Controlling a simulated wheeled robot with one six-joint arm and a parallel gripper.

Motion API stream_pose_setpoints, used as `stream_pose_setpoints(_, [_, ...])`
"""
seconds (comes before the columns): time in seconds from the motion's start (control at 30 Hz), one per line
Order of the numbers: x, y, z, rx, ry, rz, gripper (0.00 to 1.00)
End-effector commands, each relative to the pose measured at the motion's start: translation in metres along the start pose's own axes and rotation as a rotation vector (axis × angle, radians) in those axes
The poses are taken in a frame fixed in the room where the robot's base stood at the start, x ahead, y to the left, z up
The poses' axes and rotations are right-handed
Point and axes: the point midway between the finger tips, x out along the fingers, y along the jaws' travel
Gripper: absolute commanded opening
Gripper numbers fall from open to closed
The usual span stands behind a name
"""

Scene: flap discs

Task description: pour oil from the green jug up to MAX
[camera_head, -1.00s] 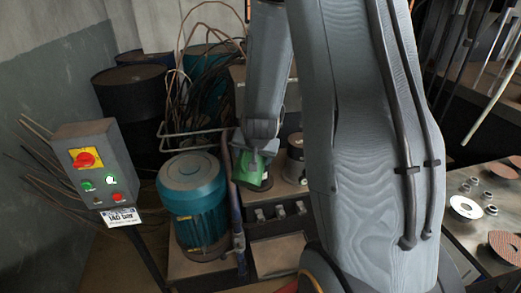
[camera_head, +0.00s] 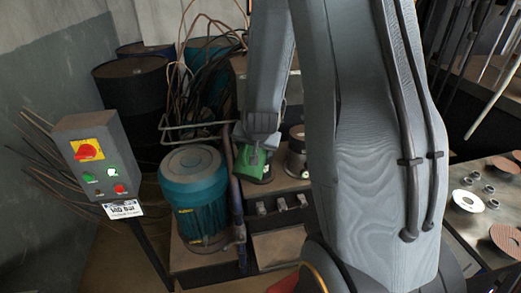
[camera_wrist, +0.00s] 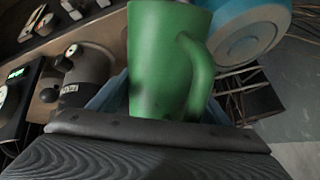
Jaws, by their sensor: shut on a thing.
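The green jug (camera_head: 251,163) hangs under my gripper (camera_head: 258,143) in the head view, beside the blue motor and in front of a grey cylindrical vessel (camera_head: 297,155). It looks tilted. In the wrist view the green jug (camera_wrist: 163,60) fills the middle, with its handle on the right. My gripper (camera_wrist: 160,125) is shut on it; the fingertips are mostly hidden. A grey rounded vessel with a dark knob (camera_wrist: 85,75) stands left of the jug, apart from it in the picture. No oil stream shows, and I cannot read a MAX mark.
A blue motor (camera_head: 194,195) stands left of the jug, with a pipe (camera_head: 237,200) between. A control box (camera_head: 95,155) is at left, dark drums (camera_head: 130,90) behind. A metal table (camera_head: 490,225) with discs and nuts is at right.

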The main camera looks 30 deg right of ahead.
Motion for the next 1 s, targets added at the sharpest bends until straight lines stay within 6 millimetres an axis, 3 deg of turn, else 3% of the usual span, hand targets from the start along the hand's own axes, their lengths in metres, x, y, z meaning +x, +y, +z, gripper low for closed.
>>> stream_pose_setpoints(0.57, [0.009, 0.002, 0.012, -0.05, 0.191, -0.005, 0.31])
stream_pose_setpoints(1.0, [0.007, 0.002, 0.011, -0.055, 0.209, -0.005, 0.31])
